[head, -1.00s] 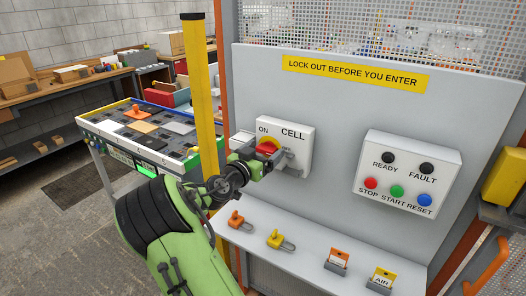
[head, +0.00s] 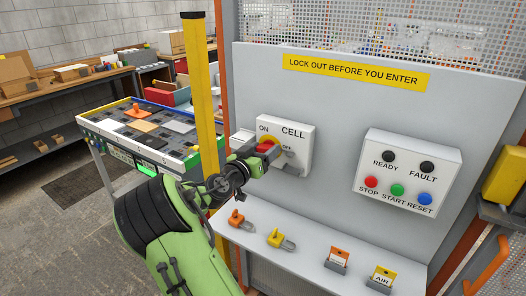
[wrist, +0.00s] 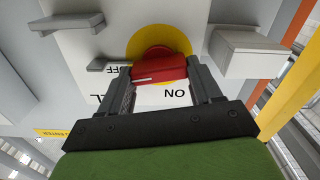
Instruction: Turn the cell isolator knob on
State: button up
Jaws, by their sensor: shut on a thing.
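The cell isolator is a pale box (head: 301,136) marked CELL, ON and OFF, on the grey panel. Its red knob (head: 266,146) sits on a yellow disc (head: 263,141), partly hidden by my gripper in the head view. In the wrist view the red knob (wrist: 160,68) lies between my two fingers, in front of the yellow disc (wrist: 165,40). My gripper (wrist: 164,78) is shut on the knob, with a finger on each side.
A grey block (head: 243,141) projects left of the isolator, near my gripper. A yellow post (head: 201,95) stands left of it. The button box (head: 411,170) is to the right. A shelf below carries orange (head: 236,218) and yellow (head: 275,238) padlocks and two tags.

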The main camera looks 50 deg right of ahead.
jog(key=n, duration=0.4)
jog(key=shift+w+r+n+p, duration=0.1)
jog(key=shift+n+p, duration=0.2)
jog(key=shift+p, duration=0.05)
jog(key=n+p, duration=0.1)
jog(key=n, duration=0.2)
jog(key=shift+n, duration=0.3)
jog(key=n+p, duration=0.3)
jog(key=n, duration=0.1)
jog(key=shift+n+p, duration=0.95)
jog(key=shift+n, duration=0.75)
jog(key=o, duration=1.1)
jog(key=shift+w+d+f, duration=0.1)
jog(key=shift+f, duration=0.2)
jog(key=shift+c, duration=0.2)
jog(key=s+a+b, duration=0.1)
jog(key=a, duration=1.4)
jog(key=shift+s+a, duration=0.25)
jog(key=shift+a, duration=0.1)
